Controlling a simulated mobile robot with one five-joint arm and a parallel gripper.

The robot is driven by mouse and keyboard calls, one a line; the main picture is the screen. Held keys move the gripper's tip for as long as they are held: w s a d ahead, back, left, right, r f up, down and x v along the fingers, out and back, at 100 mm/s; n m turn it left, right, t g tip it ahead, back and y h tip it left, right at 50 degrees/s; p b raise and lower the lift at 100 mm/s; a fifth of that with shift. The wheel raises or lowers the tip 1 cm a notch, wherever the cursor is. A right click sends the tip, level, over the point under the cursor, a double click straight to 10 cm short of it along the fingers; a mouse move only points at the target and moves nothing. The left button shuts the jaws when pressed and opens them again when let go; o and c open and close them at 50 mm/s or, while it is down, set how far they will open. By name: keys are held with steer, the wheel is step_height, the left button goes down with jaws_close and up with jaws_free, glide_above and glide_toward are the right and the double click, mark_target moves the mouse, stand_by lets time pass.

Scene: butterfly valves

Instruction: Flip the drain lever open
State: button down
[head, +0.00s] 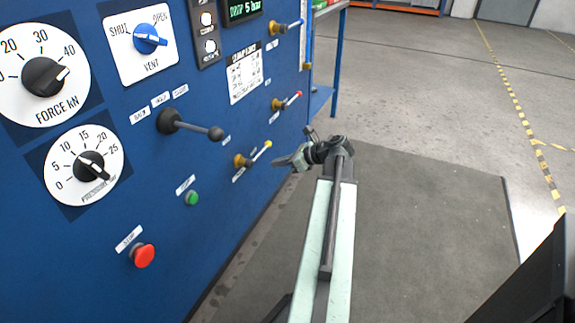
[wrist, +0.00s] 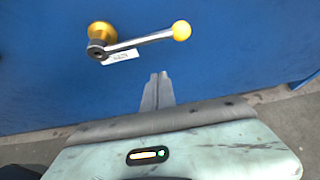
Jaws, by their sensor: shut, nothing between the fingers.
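The yellow-tipped lever (head: 255,155) is the lowest of three small levers on the blue panel's right part. In the wrist view the same lever (wrist: 140,42) has a brass-coloured hub at left, and its metal arm points right, slightly upward, to a yellow ball. A small white label lies just under the arm; I cannot read it surely, so I cannot confirm that this is the drain lever. My gripper (head: 280,162) is shut and empty, just right of this lever. In the wrist view its fingertips (wrist: 158,76) sit below the arm, apart from it in the picture.
A red-tipped lever (head: 287,102) and a blue-tipped lever (head: 287,27) sit above. A black-knobbed lever (head: 190,126), a green button (head: 192,198) and a red stop button (head: 144,256) are to the left. The floor mat (head: 430,220) right of the panel is clear.

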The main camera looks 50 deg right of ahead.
mark_target(259, 154)
steer(key=w+r+p, duration=0.2)
steer(key=w+p, duration=0.1)
steer(key=shift+w+a+r, duration=0.15)
steer(key=shift+w+a, duration=0.15)
steer(key=shift+a, duration=0.1)
